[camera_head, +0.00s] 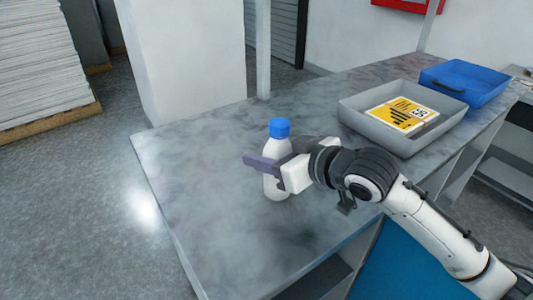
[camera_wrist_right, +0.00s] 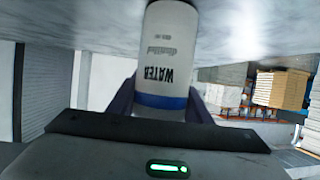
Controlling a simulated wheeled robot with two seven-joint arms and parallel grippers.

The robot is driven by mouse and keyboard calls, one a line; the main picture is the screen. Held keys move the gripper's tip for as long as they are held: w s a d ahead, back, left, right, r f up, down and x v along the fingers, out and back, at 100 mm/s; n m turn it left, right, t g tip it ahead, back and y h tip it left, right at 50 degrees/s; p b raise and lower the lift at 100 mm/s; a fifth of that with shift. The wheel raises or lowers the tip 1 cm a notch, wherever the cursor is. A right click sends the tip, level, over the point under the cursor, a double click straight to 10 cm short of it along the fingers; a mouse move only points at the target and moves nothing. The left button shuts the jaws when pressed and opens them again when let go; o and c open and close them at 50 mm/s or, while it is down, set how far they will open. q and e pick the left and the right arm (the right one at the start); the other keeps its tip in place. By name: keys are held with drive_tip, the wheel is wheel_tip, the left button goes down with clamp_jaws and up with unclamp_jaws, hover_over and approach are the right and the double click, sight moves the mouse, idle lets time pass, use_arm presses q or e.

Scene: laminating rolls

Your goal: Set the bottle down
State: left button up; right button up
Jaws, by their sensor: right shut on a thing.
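A white bottle with a blue cap (camera_head: 278,150) is upright at the grey table (camera_head: 215,150), near the middle of its left part. My right gripper (camera_head: 273,165) is shut around the bottle's body from the right. In the right wrist view the bottle (camera_wrist_right: 167,50) appears upside down, with WATER on its label, between the fingers. Its base is at or very close to the tabletop; I cannot tell whether it touches. My left gripper is not in view.
A grey tray (camera_head: 352,116) with a yellow labelled item (camera_head: 401,115) stands to the right on the table, with a blue tray (camera_head: 465,82) behind it. The tabletop left of and in front of the bottle is clear. A stack of sheets (camera_head: 40,55) stands on the floor at far left.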

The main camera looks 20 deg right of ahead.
drive_tip(key=o, duration=1.4)
drive_tip(key=shift+o, duration=0.2)
drive_tip(key=v, duration=1.2)
drive_tip(key=shift+r, duration=0.1)
